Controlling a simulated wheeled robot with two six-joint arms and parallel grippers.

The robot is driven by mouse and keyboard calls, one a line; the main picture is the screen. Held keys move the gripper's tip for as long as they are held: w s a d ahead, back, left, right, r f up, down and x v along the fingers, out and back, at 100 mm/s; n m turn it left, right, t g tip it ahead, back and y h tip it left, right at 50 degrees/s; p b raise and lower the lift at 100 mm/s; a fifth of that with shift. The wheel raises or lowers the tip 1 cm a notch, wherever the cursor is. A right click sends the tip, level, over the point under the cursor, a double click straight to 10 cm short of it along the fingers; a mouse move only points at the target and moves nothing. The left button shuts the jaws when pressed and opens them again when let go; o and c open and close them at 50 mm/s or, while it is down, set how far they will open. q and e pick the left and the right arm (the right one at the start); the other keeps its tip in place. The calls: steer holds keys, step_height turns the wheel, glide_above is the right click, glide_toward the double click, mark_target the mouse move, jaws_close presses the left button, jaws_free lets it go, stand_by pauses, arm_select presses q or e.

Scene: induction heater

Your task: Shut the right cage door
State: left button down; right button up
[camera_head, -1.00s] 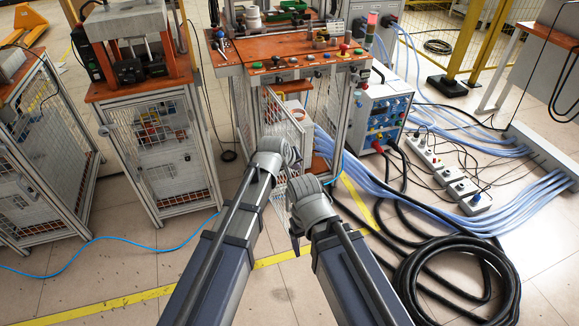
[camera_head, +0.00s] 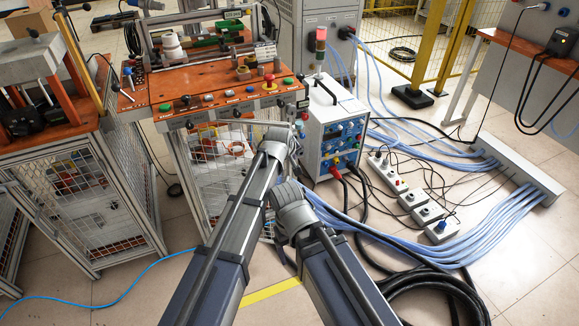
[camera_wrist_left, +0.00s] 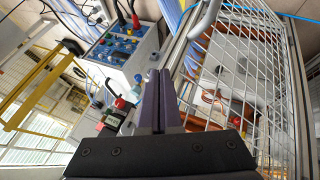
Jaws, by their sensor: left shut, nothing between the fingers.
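The cage stands under the orange worktop (camera_head: 215,82), with wire-mesh sides. Its right mesh door (camera_wrist_left: 238,62) fills the right part of the left wrist view; a light panel shows behind the wire. In the head view my arms partly cover the door, and I cannot tell whether it is fully shut. My left gripper (camera_wrist_left: 160,78) is shut and empty, its fingertips close beside the door's metal edge; contact is unclear. In the head view its fingers are hidden behind the wrist. My right gripper (camera_head: 284,258) hangs low in front of the cage; its finger opening is unclear.
The blue-and-white power unit (camera_head: 336,138) stands right of the cage. Power strips (camera_head: 412,200), pale blue hoses and coiled black cables (camera_head: 435,290) cover the floor at right. Another mesh cabinet (camera_head: 85,195) stands at left. A blue cable crosses the left floor.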

arm_select(q)
steer(key=w+d, duration=0.1)
steer(key=w, duration=1.1)
steer(key=shift+w+d, duration=0.2)
steer(key=shift+d, duration=0.15)
arm_select(e)
steer(key=shift+w+d, duration=0.2)
steer(key=shift+w, duration=0.25)
arm_select(q)
steer(key=shift+s, duration=0.1)
